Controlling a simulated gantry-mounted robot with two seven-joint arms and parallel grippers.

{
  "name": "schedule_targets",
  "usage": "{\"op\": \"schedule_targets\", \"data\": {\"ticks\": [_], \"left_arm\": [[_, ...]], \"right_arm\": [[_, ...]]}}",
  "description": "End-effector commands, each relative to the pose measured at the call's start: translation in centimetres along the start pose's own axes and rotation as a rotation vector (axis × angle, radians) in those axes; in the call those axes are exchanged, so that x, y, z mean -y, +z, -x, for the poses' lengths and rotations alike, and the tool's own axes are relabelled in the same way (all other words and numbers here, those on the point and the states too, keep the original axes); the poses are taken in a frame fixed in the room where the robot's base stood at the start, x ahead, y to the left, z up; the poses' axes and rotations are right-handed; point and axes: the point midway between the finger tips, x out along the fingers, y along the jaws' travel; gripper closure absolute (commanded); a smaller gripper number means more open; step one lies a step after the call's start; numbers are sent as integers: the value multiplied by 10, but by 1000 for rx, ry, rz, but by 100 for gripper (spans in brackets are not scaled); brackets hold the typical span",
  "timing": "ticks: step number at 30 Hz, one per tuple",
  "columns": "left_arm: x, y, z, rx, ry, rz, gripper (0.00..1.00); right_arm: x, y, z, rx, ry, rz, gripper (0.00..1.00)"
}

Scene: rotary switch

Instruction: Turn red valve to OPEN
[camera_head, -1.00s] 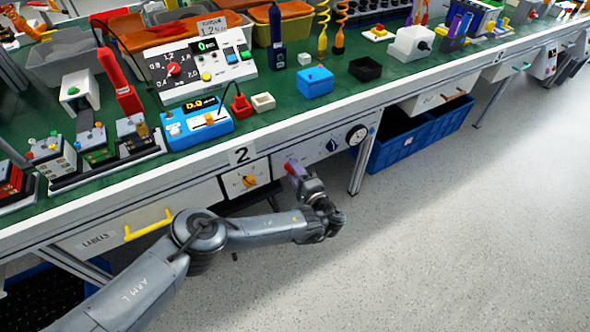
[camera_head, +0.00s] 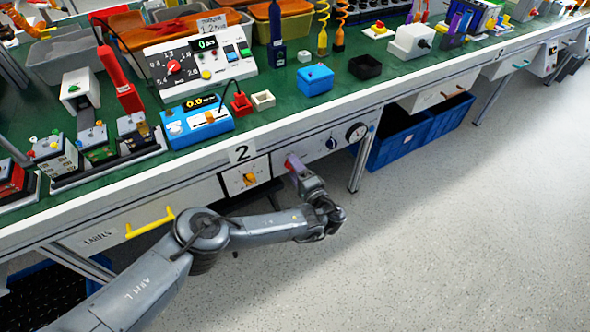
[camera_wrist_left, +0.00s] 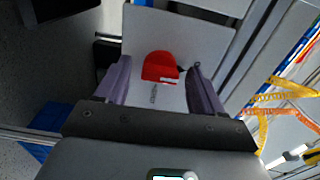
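The red valve (camera_wrist_left: 160,66) is a rounded red knob on a pale panel in the left wrist view. A small white mark shows on its lower edge, and the lettering below it is too small to read. My left gripper (camera_wrist_left: 157,74) is open, with one purple finger on each side of the knob and a visible gap to each. In the head view the valve (camera_head: 290,162) is a small red patch on the bench front, partly hidden by my left gripper (camera_head: 299,170). My right gripper is not in view.
A panel with an orange knob (camera_head: 250,179) lies left of the valve. A dark blue knob (camera_head: 331,143) and a round gauge (camera_head: 356,132) lie right of it. A yellow handle (camera_head: 150,222) is farther left. Blue crates (camera_head: 401,146) stand under the bench; the floor in front is clear.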

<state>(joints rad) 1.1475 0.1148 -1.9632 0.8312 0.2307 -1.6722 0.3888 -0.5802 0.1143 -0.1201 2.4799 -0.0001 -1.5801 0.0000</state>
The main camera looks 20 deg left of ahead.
Motion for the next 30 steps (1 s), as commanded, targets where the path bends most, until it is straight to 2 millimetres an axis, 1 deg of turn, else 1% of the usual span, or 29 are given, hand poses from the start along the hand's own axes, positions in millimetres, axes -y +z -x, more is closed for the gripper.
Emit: {"op": "schedule_targets", "data": {"ticks": [8,13,17,24,30], "left_arm": [[0,0,1,0,0,-2,32],[2,-1,11,-2,1,-2,32],[3,-1,30,-3,3,-3,32],[3,0,72,-2,2,-4,32],[2,0,97,-1,1,-1,32]], "right_arm": [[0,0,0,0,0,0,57],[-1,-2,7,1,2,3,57],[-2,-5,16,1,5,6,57],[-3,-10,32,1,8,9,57],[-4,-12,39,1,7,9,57]]}}
